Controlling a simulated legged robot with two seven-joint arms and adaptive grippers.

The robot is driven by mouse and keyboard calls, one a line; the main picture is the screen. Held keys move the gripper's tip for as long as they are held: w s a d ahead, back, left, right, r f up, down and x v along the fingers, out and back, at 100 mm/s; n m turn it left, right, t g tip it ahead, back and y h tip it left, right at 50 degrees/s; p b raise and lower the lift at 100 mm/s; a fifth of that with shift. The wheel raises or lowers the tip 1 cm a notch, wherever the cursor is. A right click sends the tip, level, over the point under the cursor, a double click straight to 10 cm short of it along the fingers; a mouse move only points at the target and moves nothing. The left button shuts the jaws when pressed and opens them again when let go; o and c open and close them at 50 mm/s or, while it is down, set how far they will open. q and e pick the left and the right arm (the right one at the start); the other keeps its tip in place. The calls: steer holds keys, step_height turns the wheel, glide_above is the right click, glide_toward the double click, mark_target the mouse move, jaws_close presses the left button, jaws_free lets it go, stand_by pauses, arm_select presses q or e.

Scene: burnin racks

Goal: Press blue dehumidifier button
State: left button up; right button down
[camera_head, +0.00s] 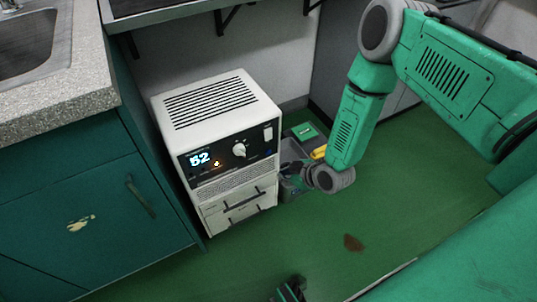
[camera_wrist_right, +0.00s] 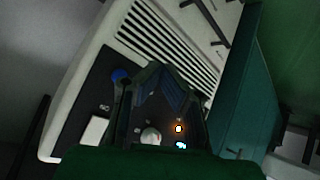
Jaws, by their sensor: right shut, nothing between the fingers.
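The dehumidifier (camera_head: 218,98) is a white box with a vented top and a black front panel with a lit "52" display. Its blue button (camera_head: 268,152) is small and sits at the panel's lower right in the head view. The blue button (camera_wrist_right: 120,75) is clearer in the wrist view, just left of my fingers and partly beside one of them. My right gripper (camera_head: 288,168) is shut and empty, close in front of the panel's lower right. In the wrist view its fingers (camera_wrist_right: 158,78) cover part of the panel; contact cannot be told. My left gripper (camera_head: 290,291) shows only partly at the bottom edge.
The panel also has a white knob (camera_head: 239,149), a white switch (camera_head: 268,133) and an orange light (camera_head: 216,163). A teal cabinet (camera_head: 80,215) with a sink is at left. The green floor in front is open.

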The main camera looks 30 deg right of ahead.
mark_target(266, 157)
steer(key=w+b, duration=0.2)
steer(key=w, duration=0.4)
steer(key=shift+a, duration=0.15)
steer(key=shift+w, duration=0.2)
stand_by(1.1)
steer(key=shift+w+r, duration=0.1)
steer(key=shift+w, duration=0.2)
steer(key=shift+w+b, duration=0.4)
stand_by(0.6)
stand_by(0.3)
steer(key=shift+s+p, duration=0.5)
steer(key=shift+s, duration=0.35)
